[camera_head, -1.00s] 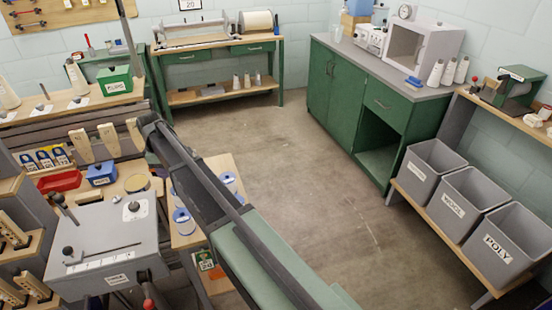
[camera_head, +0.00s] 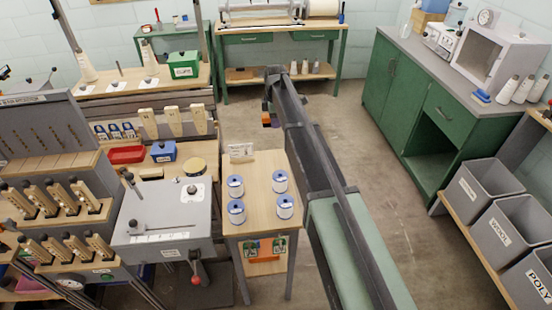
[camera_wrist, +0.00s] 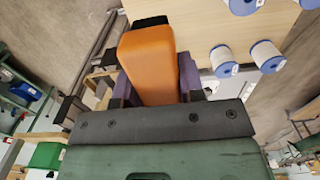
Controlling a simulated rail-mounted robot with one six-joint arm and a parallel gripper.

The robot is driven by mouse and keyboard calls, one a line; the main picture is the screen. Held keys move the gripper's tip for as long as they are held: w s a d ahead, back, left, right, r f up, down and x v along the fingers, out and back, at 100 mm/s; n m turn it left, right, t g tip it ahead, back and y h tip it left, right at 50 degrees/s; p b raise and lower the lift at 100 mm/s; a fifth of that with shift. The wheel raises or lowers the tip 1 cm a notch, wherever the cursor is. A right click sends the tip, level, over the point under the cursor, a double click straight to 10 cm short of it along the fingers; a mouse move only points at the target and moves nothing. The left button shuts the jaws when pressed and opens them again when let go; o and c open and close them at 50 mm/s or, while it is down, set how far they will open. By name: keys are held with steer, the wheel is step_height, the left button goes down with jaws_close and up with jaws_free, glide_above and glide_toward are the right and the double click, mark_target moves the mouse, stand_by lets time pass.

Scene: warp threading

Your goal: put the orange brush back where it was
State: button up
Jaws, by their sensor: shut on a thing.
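My gripper (camera_head: 270,110) is at the far end of my outstretched arm, over the aisle floor behind the thread-spool table. It is shut on the orange brush (camera_wrist: 148,62). In the wrist view, the brush is a smooth orange block between the dark purple fingers. In the head view only a small patch of orange (camera_head: 266,121) shows at the gripper. The brush is held in the air, clear of any surface I can see. Its bristles are not clearly visible.
A wooden table (camera_head: 262,218) with several blue-rimmed spools stands left of my arm; a grey box machine (camera_head: 165,222) is farther left. A blue brush (camera_head: 482,97) lies on the right counter (camera_head: 420,65). Grey bins (camera_head: 490,190) line the right. The floor between is open.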

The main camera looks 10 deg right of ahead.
mark_target(275, 162)
step_height(275, 162, down, 20)
steer(key=b, duration=1.8)
steer(key=shift+r, duration=0.45)
steer(key=shift+f, duration=0.3)
steer(key=o, duration=0.8)
steer(key=shift+r, duration=0.1)
step_height(275, 162, up, 13)
steer(key=p, duration=1.3)
steer(key=s+m, duration=0.2)
steer(key=s, duration=0.3)
steer(key=s+m, duration=0.2)
steer(key=s, duration=0.4)
steer(key=s+m, duration=0.2)
steer(key=s, duration=0.3)
steer(key=shift+s+f+m+b, duration=0.25)
steer(key=shift+f+m+b, duration=0.05)
steer(key=shift+f+b, duration=0.1)
steer(key=s+m, duration=0.3)
steer(key=s, duration=0.3)
steer(key=s+m, duration=0.4)
steer(key=s, duration=0.3)
steer(key=s+m, duration=0.3)
steer(key=s, duration=0.4)
steer(key=shift+m, duration=0.4)
